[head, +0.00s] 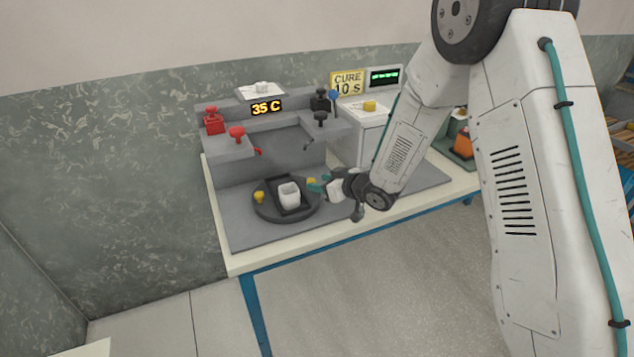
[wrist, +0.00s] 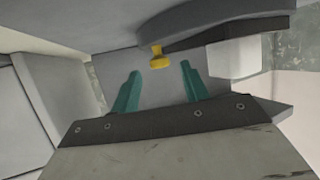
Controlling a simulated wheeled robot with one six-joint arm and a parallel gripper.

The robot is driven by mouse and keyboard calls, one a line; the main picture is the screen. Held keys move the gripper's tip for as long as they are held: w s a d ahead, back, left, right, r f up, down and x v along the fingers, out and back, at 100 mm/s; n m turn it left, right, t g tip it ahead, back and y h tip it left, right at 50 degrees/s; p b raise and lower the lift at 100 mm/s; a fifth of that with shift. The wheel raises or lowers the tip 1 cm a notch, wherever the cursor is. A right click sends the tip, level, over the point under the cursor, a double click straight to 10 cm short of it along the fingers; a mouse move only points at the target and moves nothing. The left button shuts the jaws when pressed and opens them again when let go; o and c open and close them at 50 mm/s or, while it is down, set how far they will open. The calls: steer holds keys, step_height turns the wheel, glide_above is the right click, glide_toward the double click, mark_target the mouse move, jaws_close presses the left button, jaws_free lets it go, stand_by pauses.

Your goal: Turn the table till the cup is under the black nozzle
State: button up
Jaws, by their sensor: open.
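A white square cup (head: 289,195) stands on a dark round turntable (head: 262,211) on the grey base plate, in the head view. One yellow knob (head: 259,197) is at the turntable's left rim, another (head: 311,182) at its right rim near my gripper. A black nozzle (head: 308,145) points down from the right side of the grey dispenser, a red nozzle (head: 259,152) from its left. The cup is under neither nozzle. My gripper (wrist: 158,75) is open and empty, its teal fingers on either side of a yellow knob (wrist: 158,58), short of it. The cup (wrist: 233,58) shows beside it.
The dispenser carries a "35 C" display (head: 266,107) and red and black valve handles. A white box with a yellow button (head: 369,105) stands right of it, beside a "CURE 10 s" sign (head: 347,83). The plate's front left is clear.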

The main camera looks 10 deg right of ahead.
steer(key=shift+x, duration=1.15)
steer(key=shift+c, duration=0.4)
jaws_close()
steer(key=shift+w+a, duration=0.15)
